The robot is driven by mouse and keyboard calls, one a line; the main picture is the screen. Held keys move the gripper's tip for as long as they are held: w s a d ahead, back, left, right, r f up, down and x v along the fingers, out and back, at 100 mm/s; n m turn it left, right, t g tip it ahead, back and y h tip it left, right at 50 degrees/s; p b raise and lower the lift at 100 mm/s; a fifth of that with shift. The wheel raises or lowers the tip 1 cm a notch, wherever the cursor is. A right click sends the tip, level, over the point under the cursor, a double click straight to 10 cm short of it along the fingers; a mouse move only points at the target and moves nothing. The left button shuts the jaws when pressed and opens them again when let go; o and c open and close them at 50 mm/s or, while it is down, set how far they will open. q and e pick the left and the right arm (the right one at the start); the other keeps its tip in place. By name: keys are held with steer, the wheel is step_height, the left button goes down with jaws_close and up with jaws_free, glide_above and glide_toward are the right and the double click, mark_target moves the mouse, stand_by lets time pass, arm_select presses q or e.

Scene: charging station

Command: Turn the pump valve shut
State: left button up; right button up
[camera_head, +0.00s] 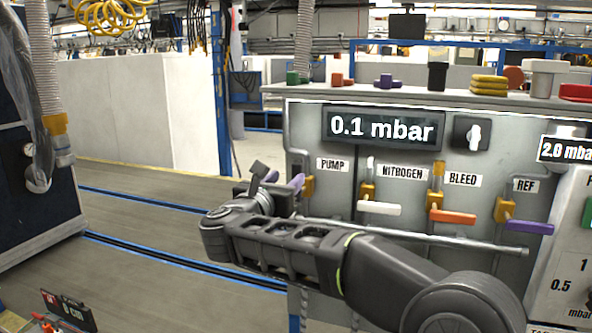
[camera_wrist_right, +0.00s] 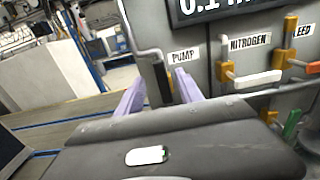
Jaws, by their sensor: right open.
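The pump valve sits under the PUMP label (camera_head: 333,164) on the grey panel, and its gold body (camera_head: 308,187) shows just right of my gripper. My right gripper (camera_head: 284,180) is open at the panel's left side, its lavender fingers spread. In the right wrist view, the fingers (camera_wrist_right: 158,92) stand apart below and left of the PUMP label, with a dark grey bent bar between them. I cannot tell whether that bar is the valve's handle or whether a finger touches it. My left gripper is out of view.
The nitrogen valve with a white handle (camera_head: 379,208), the bleed valve with an orange handle (camera_head: 452,216) and the ref valve with a purple handle (camera_head: 529,227) are to the right. A metal rail (camera_head: 470,243) runs below them. The display (camera_head: 382,128) reads 0.1 mbar. Open floor lies left.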

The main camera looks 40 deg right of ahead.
mark_target(295, 170)
steer(key=shift+d, duration=0.1)
steer(key=p+x, duration=0.3)
steer(key=x, duration=0.3)
steer(key=shift+w+d+r, duration=0.1)
steer(key=shift+w+d, duration=0.45)
steer(key=shift+d, duration=0.15)
jaws_close()
stand_by(0.9)
